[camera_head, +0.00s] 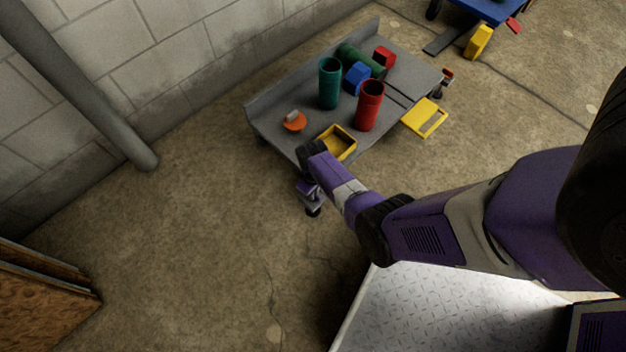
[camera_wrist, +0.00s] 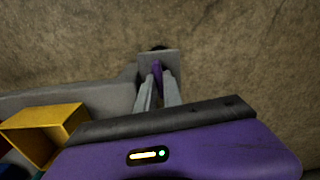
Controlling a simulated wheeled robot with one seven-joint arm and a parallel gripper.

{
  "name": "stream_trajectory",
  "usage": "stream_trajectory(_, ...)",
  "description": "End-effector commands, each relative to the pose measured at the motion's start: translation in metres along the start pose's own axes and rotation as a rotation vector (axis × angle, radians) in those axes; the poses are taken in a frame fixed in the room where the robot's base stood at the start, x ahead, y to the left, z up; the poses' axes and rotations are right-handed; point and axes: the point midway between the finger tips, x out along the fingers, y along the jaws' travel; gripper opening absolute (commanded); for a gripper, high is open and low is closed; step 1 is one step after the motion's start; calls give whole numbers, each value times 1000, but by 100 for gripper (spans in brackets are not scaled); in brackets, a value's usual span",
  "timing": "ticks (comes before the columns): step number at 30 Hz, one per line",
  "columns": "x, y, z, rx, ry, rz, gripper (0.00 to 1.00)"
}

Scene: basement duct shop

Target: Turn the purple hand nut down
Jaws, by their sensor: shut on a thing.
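The purple hand nut (camera_wrist: 157,72) shows in the wrist view between the two fingers of my gripper (camera_wrist: 158,90), at a grey bracket (camera_wrist: 145,60) on the table's edge. My gripper is shut on it. In the head view a bit of purple (camera_head: 306,188) shows at the near left corner of the grey table, just below the end of my arm. My arm hides part of the nut and its bracket there. How far down the nut sits cannot be told.
The grey table (camera_head: 275,130) holds a yellow open box (camera_head: 338,142), an orange knob-like piece (camera_head: 294,122), a teal cylinder (camera_head: 329,84), a red cylinder (camera_head: 369,106) and blocks. Bare floor lies left, towards a block wall.

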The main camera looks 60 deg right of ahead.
Motion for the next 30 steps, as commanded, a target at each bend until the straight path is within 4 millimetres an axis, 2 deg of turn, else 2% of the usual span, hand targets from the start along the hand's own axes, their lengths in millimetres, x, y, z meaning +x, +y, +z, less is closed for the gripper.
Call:
stream_trajectory(9,0,0,0,112,1,0,0)
stream_trajectory(25,0,0,0,132,1,0,0)
stream_trajectory(26,0,0,0,132,1,0,17)
stream_trajectory(27,0,0,0,131,1,0,25)
stream_trajectory(28,0,0,0,131,1,0,30)
stream_trajectory(30,0,0,0,131,1,0,33)
